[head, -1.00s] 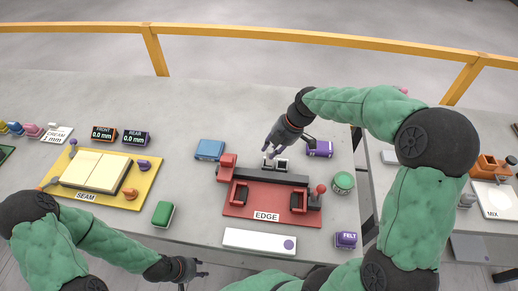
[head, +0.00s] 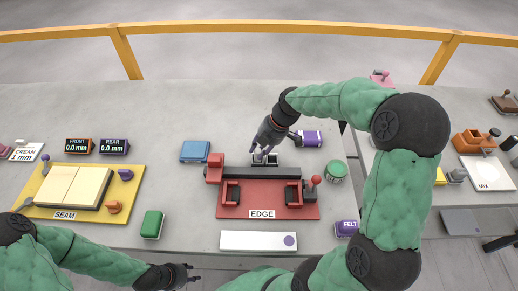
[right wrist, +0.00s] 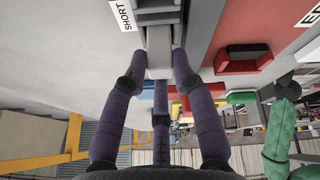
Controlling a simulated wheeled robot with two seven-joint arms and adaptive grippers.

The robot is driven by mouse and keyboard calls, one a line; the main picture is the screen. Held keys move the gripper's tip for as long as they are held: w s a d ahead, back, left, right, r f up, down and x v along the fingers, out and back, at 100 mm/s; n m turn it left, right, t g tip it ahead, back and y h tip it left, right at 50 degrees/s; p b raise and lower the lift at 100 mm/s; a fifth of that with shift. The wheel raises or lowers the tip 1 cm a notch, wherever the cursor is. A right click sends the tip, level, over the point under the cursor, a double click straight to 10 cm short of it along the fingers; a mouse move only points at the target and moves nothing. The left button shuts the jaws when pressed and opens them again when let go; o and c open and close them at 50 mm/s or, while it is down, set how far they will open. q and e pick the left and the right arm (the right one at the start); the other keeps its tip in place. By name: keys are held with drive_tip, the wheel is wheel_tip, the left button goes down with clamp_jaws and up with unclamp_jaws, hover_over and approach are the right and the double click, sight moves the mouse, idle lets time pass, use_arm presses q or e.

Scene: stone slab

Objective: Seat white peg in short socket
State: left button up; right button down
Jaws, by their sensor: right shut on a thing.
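My right gripper (head: 262,150) reaches down at the back edge of the red EDGE fixture (head: 238,211). In the right wrist view its purple fingers (right wrist: 160,62) are closed around a pale white-grey peg (right wrist: 159,40). The peg's far end meets the grey socket block (right wrist: 157,17) beside a SHORT label (right wrist: 123,14). How deep the peg sits in the short socket cannot be told. In the head view the fingers partly hide the small sockets (head: 271,160). My left gripper (head: 194,274) is low at the front, empty, with its fingers apart.
A white plate (head: 258,241) lies in front. The yellow SEAM board (head: 45,208) is further left.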

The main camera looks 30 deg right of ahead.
drive_tip(key=c, duration=1)
unclamp_jaws()
drive_tip(key=shift+f, duration=0.1)
drive_tip(key=shift+r+p, duration=0.35)
drive_tip(key=p+v, duration=0.2)
drive_tip(key=v, duration=0.9)
drive_tip(key=shift+d+r+p, duration=0.2)
drive_tip(key=shift+r+p, duration=0.1)
drive_tip(key=shift+s, duration=0.1)
